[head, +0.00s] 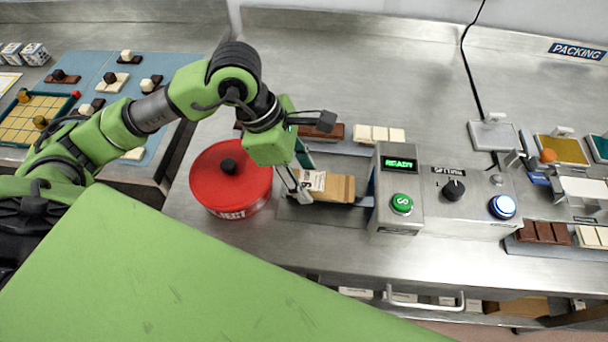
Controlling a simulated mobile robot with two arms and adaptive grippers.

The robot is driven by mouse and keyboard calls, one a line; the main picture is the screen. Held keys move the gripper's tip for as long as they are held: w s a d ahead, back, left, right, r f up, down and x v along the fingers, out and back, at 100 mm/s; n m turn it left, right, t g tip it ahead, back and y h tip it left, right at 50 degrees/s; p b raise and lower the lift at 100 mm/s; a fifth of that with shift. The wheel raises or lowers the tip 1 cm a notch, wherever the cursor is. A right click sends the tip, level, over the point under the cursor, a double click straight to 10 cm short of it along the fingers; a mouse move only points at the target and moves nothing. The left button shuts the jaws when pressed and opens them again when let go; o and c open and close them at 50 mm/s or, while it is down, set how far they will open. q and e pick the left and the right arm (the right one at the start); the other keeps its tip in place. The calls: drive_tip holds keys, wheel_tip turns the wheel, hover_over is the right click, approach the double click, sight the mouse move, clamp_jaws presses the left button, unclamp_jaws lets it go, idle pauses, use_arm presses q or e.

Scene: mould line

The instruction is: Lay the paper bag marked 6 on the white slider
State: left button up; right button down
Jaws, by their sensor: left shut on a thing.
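A brown paper bag (339,188) with a pale printed label is at the middle of the metal bench, over a dark flat plate; I cannot read its number. My left gripper (303,187) reaches down at the bag's left end and is shut on it. Whether the bag still touches the plate is unclear. A white flat plate (585,188), which may be the white slider, is at the right edge, beyond the control box. My right gripper is not in view.
A red round REJECT bin (228,182) stands left of the bag. A grey control box (400,164) with a READY display and green button stands right of it. Chocolate bars (543,232) lie at the right. The bench behind is largely clear.

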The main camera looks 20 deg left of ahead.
use_arm(q)
drive_tip(key=shift+f+b, duration=0.1)
drive_tip(key=shift+b, duration=0.35)
idle(0.5)
drive_tip(key=o, duration=1.2)
